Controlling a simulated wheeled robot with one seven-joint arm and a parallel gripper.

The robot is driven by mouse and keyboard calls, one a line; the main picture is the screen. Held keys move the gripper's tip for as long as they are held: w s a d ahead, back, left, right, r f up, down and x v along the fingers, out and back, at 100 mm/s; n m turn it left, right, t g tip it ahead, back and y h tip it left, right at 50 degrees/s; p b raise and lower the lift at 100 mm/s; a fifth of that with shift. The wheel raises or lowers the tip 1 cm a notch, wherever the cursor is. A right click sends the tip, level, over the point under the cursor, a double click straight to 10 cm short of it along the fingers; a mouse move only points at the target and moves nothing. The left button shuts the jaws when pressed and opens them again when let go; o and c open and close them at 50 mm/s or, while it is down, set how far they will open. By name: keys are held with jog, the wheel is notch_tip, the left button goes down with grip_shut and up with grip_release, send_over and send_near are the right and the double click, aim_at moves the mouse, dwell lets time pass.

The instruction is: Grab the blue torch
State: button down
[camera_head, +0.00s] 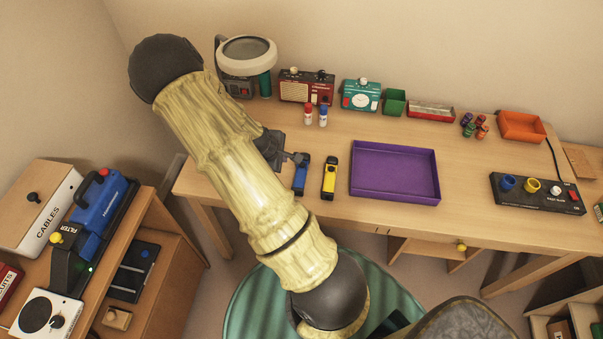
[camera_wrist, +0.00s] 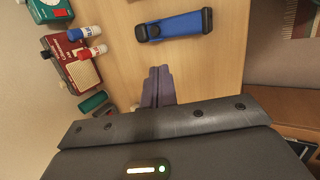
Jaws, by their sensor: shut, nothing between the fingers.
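The blue torch (camera_head: 300,175) lies on the desk, just left of a yellow torch (camera_head: 329,178), with its far end close to my gripper. In the wrist view the blue torch (camera_wrist: 174,25) lies whole and uncovered, with a black cap at each end. My gripper (camera_head: 298,157) is above the desk at the torch's far end. In the wrist view my gripper's fingers (camera_wrist: 158,74) are together and empty, pointing towards the torch, with a strip of bare desk between them in the picture.
A purple tray (camera_head: 395,198) stands right of the yellow torch. A red glue bottle (camera_head: 308,114) and a blue glue bottle (camera_head: 323,116) stand behind, before a red radio (camera_head: 306,88). A magnifier lamp (camera_head: 246,60) is at the back left.

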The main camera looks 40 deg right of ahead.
jog(key=s+a+r+m+y, duration=0.3)
jog(key=s+a+r+m, duration=0.1)
jog(key=a+r, duration=0.5)
jog(key=s+a+r+m+y, duration=0.2)
jog(key=s+a+r+m, duration=0.1)
jog(key=s+a+r, duration=0.4)
jog(key=a+r, duration=0.2)
jog(key=a, duration=0.2)
jog(key=shift+s+a+m+y, duration=0.15)
jog(key=shift+s+m+y, duration=0.1)
jog(key=shift+m+y, duration=0.15)
